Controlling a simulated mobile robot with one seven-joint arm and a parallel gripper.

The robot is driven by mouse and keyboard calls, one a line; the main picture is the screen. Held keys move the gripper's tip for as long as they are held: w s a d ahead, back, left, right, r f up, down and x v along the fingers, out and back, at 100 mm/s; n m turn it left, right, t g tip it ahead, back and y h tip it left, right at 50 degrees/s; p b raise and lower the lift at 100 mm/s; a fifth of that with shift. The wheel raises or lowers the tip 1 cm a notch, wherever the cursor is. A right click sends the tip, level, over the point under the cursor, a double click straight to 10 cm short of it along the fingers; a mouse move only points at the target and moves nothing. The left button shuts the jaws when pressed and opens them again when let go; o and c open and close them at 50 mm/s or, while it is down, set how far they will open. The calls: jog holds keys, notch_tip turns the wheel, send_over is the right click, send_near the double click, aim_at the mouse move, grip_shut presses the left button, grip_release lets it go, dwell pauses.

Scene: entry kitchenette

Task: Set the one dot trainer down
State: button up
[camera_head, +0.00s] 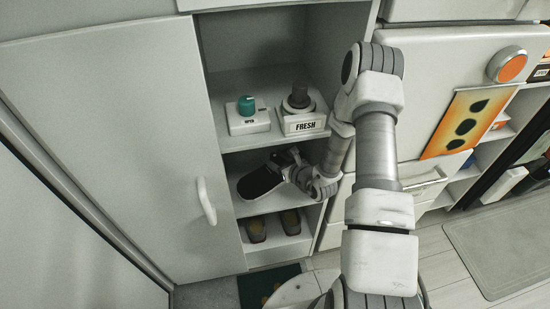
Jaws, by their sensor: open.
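A dark shoe (258,183), which looks like the trainer, is in the middle compartment of the open cabinet, toward its left side. It appears to rest on the shelf, though its underside is hard to make out. No dot can be made out on it at this size. My gripper (280,164) reaches into the same compartment from the right. It is open, with its fingers close to the right end of the trainer. I cannot tell whether they touch it. My wrist hides the right part of the shelf.
Above, a teal-knobbed box (247,118) and a grey item on a "FRESH" box (303,122) stand on the upper shelf. Brown shoes (256,229) sit below. The cabinet door (120,150) is at left. A dark mat (262,285) lies on the floor.

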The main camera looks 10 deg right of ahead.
jog(key=p+v, duration=0.1)
jog(key=v, duration=1)
jog(key=shift+s+r+p, duration=0.25)
jog(key=shift+s+p, duration=0.1)
jog(key=shift+p, duration=0.05)
jog(key=shift+d, duration=0.15)
